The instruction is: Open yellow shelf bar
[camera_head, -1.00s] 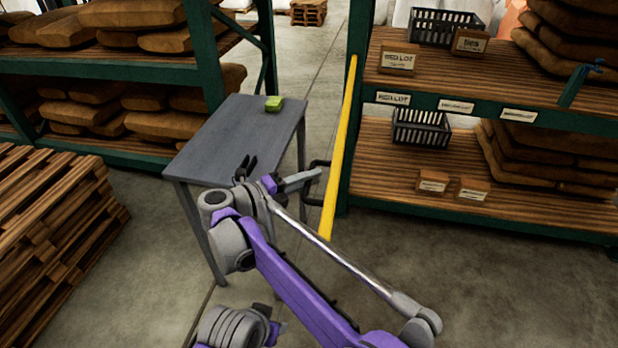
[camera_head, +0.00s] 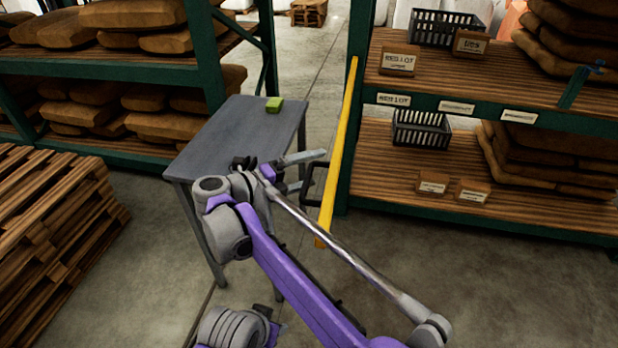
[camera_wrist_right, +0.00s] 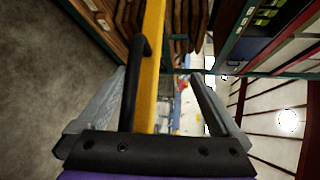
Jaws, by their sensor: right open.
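The yellow shelf bar (camera_head: 339,150) runs from the green post of the right shelf out toward me, with a black handle (camera_head: 314,185) on its left side. My right gripper (camera_head: 306,172) is open at the handle, left of the bar. In the right wrist view, the black handle (camera_wrist_right: 130,85) and the yellow bar (camera_wrist_right: 151,70) lie between the spread fingers of my right gripper (camera_wrist_right: 160,88). The handle is close to the left finger; I cannot tell whether they touch. My left gripper is not in view.
The right shelf (camera_head: 450,168) holds crates, boxes and sacks. Stacked pallets (camera_head: 55,225) stand at left. The floor below the right shelf is clear.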

